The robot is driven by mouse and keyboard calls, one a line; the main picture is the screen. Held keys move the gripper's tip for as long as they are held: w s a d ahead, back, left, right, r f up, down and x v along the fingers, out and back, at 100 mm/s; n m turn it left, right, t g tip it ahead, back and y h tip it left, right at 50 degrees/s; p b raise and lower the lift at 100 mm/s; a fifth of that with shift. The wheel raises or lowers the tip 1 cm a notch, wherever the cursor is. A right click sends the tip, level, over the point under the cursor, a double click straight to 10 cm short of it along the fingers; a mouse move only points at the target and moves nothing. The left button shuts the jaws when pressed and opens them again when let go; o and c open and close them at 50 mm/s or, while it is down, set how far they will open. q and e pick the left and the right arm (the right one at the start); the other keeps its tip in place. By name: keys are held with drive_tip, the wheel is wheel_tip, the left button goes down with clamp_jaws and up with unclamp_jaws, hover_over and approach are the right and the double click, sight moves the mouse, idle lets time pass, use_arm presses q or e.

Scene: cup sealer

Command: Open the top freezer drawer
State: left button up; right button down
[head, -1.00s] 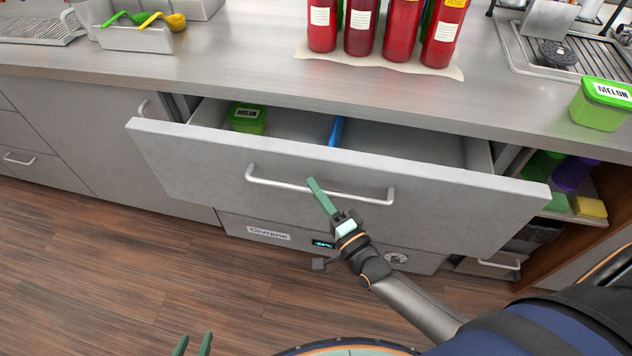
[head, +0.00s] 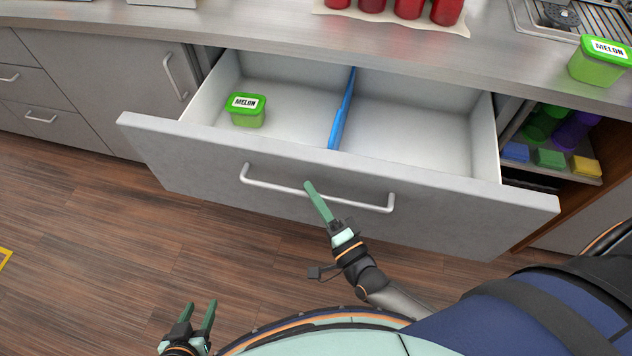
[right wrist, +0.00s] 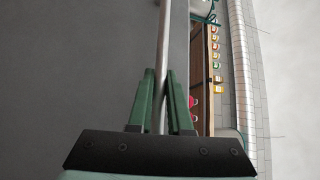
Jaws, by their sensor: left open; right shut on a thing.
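The top freezer drawer (head: 440,203) is pulled well out from under the counter, with its inside showing. A green melon tub (head: 248,112) sits in its left compartment, and a blue divider (head: 342,112) splits it. The right compartment looks empty. My right gripper (head: 310,186) is at the middle of the drawer's bar handle (head: 270,184). In the right wrist view its fingers (right wrist: 162,75) are shut on the bar (right wrist: 163,45). My left gripper (head: 201,306) is open and empty, low at the bottom left, well away from the drawer.
Another melon tub (head: 600,62) stands on the counter (head: 240,28) at the right. Red bottles (head: 408,8) stand at the back. An open shelf (head: 560,174) with coloured containers is right of the drawer. The wooden floor (head: 85,235) at the left is clear.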

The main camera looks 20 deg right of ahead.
drive_tip(key=shift+s+a, duration=0.15)
drive_tip(key=shift+s, duration=0.15)
drive_tip(key=c, duration=0.8)
unclamp_jaws()
drive_tip(key=shift+c, duration=0.2)
use_arm(q)
drive_tip(key=shift+s, duration=0.2)
use_arm(e)
drive_tip(key=shift+s, duration=0.1)
